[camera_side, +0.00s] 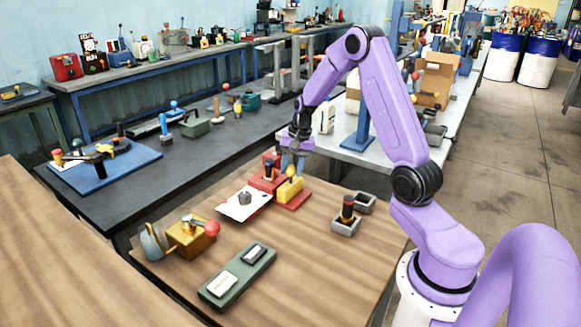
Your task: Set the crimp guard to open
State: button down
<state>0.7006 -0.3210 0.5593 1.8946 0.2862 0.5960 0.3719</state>
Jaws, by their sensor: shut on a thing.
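A red unit (266,183) with a dark knob stands on the wooden table. Beside it, a yellow block (289,190) with a yellow knob (291,170) on top sits on a red base (297,202). No label marks the crimp guard; it appears to be part of this red and yellow assembly, and I cannot tell its setting. My gripper (291,165) points down over the assembly and is shut on the yellow knob. The fingers partly hide the knob and the back of the red unit.
A white plate (233,209) with a dark knob lies left of the assembly. An ochre box (192,237) with a red ball lever stands front left. A green panel (238,277) lies in front. Grey open boxes (346,226) stand right. The table's right front is clear.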

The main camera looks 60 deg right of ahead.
jog(key=shift+s, duration=2.1)
jog(key=c, duration=0.7)
grip_release()
jog(key=shift+r, duration=0.1)
jog(key=s+r, duration=0.1)
jog(key=r, duration=0.4)
jog(key=d+r, duration=0.1)
jog(key=r, duration=0.5)
jog(key=s+d+r, duration=0.1)
jog(key=r, duration=0.5)
jog(key=shift+s, duration=0.35)
